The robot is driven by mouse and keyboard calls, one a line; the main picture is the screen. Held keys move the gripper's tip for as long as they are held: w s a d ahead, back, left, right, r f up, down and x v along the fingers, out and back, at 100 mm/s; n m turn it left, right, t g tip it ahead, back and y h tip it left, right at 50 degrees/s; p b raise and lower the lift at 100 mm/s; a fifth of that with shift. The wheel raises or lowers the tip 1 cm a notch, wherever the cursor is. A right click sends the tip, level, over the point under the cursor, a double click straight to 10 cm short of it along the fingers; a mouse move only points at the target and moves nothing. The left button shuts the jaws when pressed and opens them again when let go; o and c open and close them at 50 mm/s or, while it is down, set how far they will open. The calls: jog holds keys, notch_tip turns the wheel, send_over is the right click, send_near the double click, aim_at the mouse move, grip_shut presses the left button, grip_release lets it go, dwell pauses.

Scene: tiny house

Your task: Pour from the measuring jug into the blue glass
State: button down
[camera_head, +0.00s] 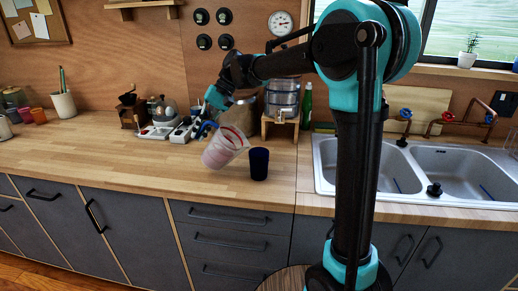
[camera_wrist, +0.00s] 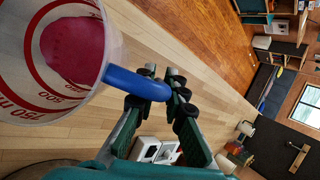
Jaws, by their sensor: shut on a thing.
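The measuring jug (camera_head: 222,149) is clear with red markings and a blue handle, and holds pinkish-red contents. It is tilted toward the right in the head view, above the counter. My gripper (camera_head: 214,114) is shut on the jug's blue handle, which shows between the fingers (camera_wrist: 161,98) in the wrist view. The jug (camera_wrist: 52,60) fills the upper left there. The blue glass (camera_head: 259,164) stands upright on the counter, just right of the jug and a little lower. The glass's inside is too dark to read.
The wooden counter (camera_head: 110,160) is clear left of the jug. A small appliance group (camera_head: 160,115) stands behind. A wooden stand (camera_head: 280,126) with a clear container and a green bottle (camera_head: 306,106) are behind the glass. The sink (camera_head: 450,172) lies to the right.

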jog(key=shift+w+a+f+m+g+h+p, duration=0.15)
jog(key=shift+a+f+m+h+p, duration=0.15)
jog(key=shift+a+f+h, duration=0.8)
jog(key=shift+w+a+f+m+g+h+p, duration=0.3)
jog(key=shift+a+f+h, duration=0.55)
jog(key=shift+f+h, duration=0.45)
jog(key=shift+w+a+f+m+g+h+p, duration=0.15)
jog(key=shift+a+f+h+p, duration=0.25)
jog(key=shift+a+f+h, duration=0.8)
jog(key=shift+s+d+f, duration=0.1)
jog(key=shift+d, duration=0.15)
